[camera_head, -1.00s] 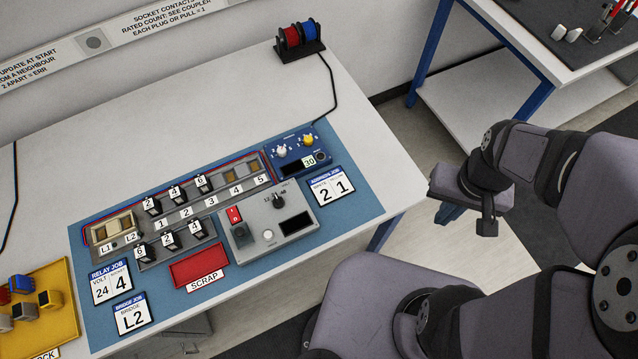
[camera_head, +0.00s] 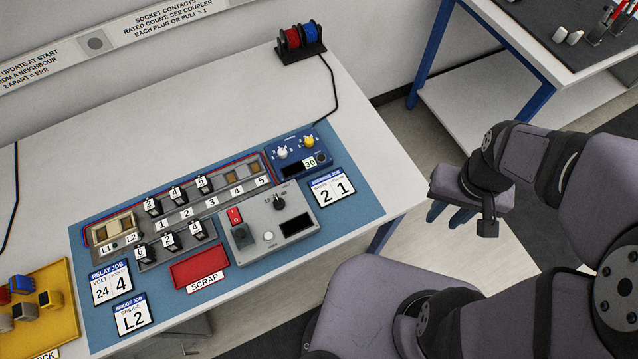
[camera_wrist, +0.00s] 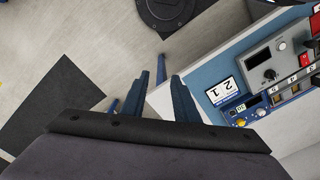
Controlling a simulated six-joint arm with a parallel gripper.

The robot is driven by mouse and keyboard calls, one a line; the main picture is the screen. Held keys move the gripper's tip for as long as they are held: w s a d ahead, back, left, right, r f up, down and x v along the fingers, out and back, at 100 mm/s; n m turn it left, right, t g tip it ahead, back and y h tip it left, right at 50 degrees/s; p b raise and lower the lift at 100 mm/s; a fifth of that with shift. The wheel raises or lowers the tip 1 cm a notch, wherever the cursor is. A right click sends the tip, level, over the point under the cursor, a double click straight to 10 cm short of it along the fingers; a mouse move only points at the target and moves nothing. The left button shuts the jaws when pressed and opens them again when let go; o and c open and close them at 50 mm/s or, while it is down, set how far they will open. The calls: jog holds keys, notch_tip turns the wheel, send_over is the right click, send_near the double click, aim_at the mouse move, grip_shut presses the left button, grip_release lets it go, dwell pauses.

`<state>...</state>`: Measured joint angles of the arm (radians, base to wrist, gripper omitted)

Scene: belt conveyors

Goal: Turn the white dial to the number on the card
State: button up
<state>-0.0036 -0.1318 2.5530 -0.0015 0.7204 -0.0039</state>
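The white dial (camera_head: 282,152) is on top of a blue box (camera_head: 298,165) at the back right of the blue mat, beside a yellow dial (camera_head: 309,142). Its setting is too small to read. The address job card (camera_head: 332,188) lies in front of the box and shows 2 on the left and 1 on the right; its small labels are blurred. My gripper (camera_head: 449,213) is off the table's right side, well away from the dial. In the wrist view its blue fingers (camera_wrist: 160,95) are apart with nothing between them. That view also shows the card (camera_wrist: 223,91) and blue box (camera_wrist: 246,109).
A grey tester (camera_head: 268,222) with a black knob stands left of the card. A relay rail (camera_head: 185,212), red scrap tray (camera_head: 198,267) and yellow tray (camera_head: 62,330) lie further left. A spool stand (camera_head: 300,52) is behind. The table's back middle is clear.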

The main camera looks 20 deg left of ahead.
jog(key=shift+o, duration=0.8)
jog(key=w+a+f+n+b, duration=0.1)
jog(key=w+a+n+b, duration=0.1)
jog(key=w+a, duration=0.5)
jog(key=w, duration=0.3)
jog(key=shift+a+b, duration=0.3)
jog(key=shift+b, duration=0.05)
jog(key=n+b, duration=0.6)
send_over(282, 151)
notch_tip(282, 151, down, 10)
jog(key=shift+w+d+r, duration=0.1)
jog(key=shift+w, duration=0.05)
jog(key=shift+f+p, duration=1.35)
jog(key=shift+f, duration=2.3)
grip_shut()
